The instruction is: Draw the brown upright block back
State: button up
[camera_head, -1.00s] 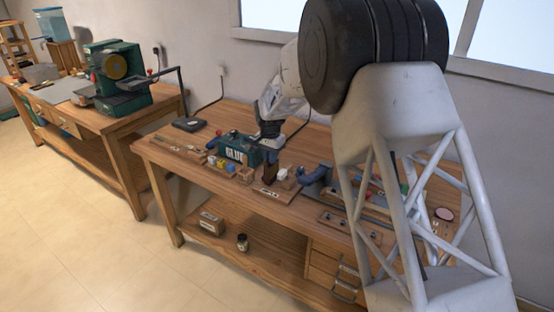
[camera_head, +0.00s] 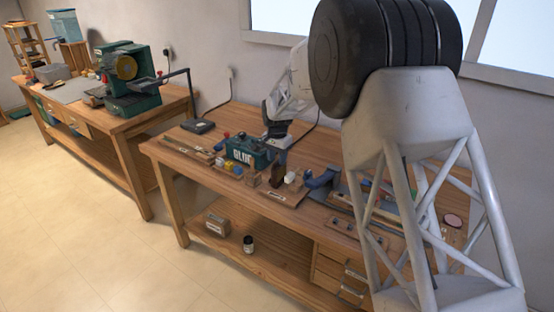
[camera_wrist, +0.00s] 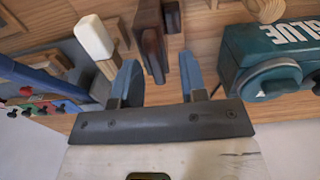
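The brown upright block (camera_head: 277,175) stands near the front edge of the workbench, on a wooden board with a white label. In the wrist view the dark brown block (camera_wrist: 151,42) reaches into the gap between my fingertips. My gripper (camera_wrist: 158,62) is open, with one blue-grey finger on each side of the block and visible gaps. In the head view my gripper (camera_head: 280,148) is just above and behind the block; its fingers are too small to make out.
A white-topped block (camera_wrist: 95,38) stands beside the brown block. A green glue box (camera_head: 246,151) is to the left and a blue tool (camera_head: 322,178) to the right. Bare bench top lies behind.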

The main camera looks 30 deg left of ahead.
jog(key=shift+r, duration=3.45)
